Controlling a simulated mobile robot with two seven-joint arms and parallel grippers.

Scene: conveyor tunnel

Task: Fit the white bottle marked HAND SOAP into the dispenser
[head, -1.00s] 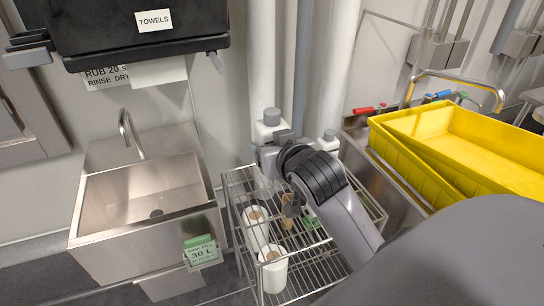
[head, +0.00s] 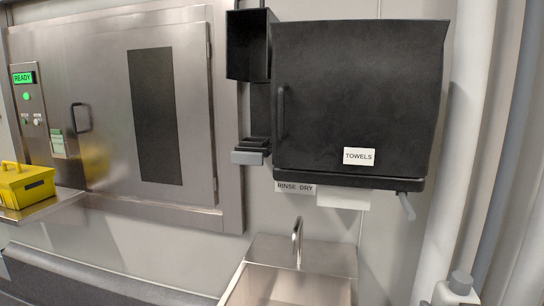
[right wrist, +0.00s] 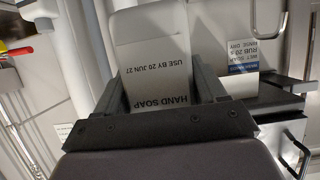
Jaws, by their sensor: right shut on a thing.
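The white bottle marked HAND SOAP (right wrist: 158,75) is between the fingers of my right gripper (right wrist: 162,88) in the right wrist view, its print upside down there. The gripper is shut on it. In the head view a white bottle with a grey cap (head: 460,284) shows at the lower right edge, cut off by the frame. What looks like the dispenser is a black open-fronted holder (head: 250,47) on the wall, left of the towel box, with a grey lever (head: 250,157) below. The bottle is well below and right of it. My left gripper is not in view.
The black towel box (head: 360,90) adjoins the holder on the right, with a lever at its lower right. A steel sink (head: 300,255) with a tap is below. Pale pipes (head: 460,140) rise at right. A steel door (head: 130,110) and yellow box (head: 25,187) are left.

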